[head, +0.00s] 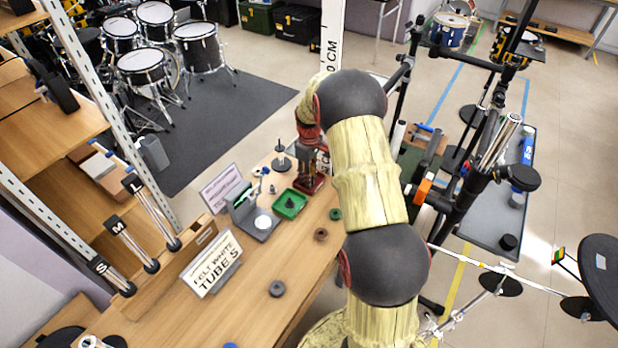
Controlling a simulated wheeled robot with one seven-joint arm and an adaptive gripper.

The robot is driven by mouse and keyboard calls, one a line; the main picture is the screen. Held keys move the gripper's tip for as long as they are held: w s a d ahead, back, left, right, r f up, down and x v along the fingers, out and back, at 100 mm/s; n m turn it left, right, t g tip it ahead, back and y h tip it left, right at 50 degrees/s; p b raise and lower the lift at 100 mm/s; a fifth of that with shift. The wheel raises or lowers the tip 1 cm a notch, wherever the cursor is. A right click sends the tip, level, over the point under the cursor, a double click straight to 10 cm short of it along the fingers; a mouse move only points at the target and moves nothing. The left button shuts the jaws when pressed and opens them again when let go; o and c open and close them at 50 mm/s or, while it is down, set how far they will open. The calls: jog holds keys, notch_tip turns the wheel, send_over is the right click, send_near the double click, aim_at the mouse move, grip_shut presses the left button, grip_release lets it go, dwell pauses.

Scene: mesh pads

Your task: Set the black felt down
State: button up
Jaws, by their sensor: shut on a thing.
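My gripper (311,172) points down over the far right part of the wooden table, to the right of a small green tray (280,209). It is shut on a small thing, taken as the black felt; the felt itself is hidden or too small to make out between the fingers. A red base shows right at the fingertips, and I cannot tell whether the held thing touches it. The green tray holds something dark.
A grey ring (277,289), a brown ring (320,234) and a green ring (335,214) lie on the table (255,315). A "FELT WHITE TUBE S" sign (211,264) stands left. A grey stand (258,225) with a white disc sits beside the tray. A drum rack stands right of my arm.

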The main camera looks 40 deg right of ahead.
jog(key=shift+f, duration=0.1)
jog(key=o, duration=0.5)
